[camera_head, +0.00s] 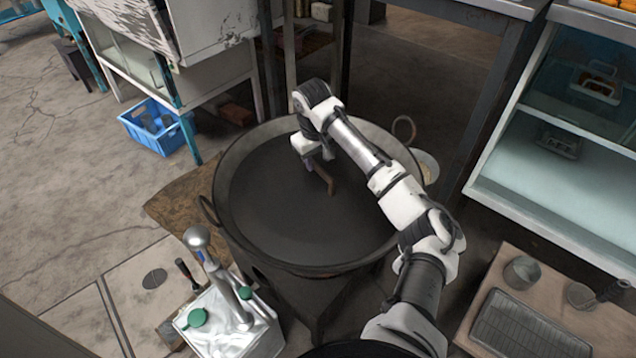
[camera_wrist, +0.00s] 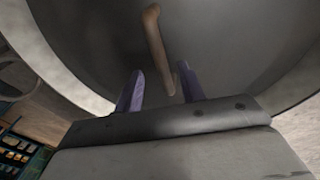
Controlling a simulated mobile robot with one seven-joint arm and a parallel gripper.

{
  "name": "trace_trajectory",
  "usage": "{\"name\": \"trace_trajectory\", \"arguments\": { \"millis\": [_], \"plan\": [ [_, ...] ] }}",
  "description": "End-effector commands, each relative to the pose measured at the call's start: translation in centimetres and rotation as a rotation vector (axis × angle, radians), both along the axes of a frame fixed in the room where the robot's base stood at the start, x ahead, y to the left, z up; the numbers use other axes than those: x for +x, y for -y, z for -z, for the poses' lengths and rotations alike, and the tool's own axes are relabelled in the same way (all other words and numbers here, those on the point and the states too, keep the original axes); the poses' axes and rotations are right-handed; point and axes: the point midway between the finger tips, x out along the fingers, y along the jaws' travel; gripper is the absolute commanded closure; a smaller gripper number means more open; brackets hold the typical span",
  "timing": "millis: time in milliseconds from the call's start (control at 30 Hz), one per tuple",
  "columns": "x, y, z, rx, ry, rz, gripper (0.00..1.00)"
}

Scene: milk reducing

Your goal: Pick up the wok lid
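The wok lid (camera_head: 285,215) is a large dark round disc lying in the wide wok (camera_head: 226,160), which has loop handles at its rim. A brown bar handle (camera_head: 323,179) stands near the lid's middle. My gripper (camera_head: 312,162) is over the lid, right beside the handle. In the wrist view the lid (camera_wrist: 225,45) fills most of the picture. The two purple fingers of my gripper (camera_wrist: 160,88) are apart, and the handle (camera_wrist: 156,42) reaches down into the gap between them, nearer the right finger. I cannot tell whether a finger touches it.
A white canister with green caps and a metal lever (camera_head: 235,318) stands in front of the wok. A blue crate (camera_head: 157,127) is on the floor at left. A counter with a tray (camera_head: 525,325) is at lower right. A glass-sided cabinet (camera_head: 560,160) is at right.

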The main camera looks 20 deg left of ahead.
Motion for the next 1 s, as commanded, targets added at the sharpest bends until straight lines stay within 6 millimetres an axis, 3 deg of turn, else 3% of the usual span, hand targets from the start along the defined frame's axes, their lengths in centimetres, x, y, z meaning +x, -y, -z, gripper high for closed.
{"name": "trace_trajectory", "arguments": {
  "millis": [400,1000],
  "plan": [
    [0.8,-0.2,4.9,0.0,0.0,-0.001,0.6],
    [0.8,-0.3,5.4,0.001,0.001,-0.001,0.6]
  ]
}}
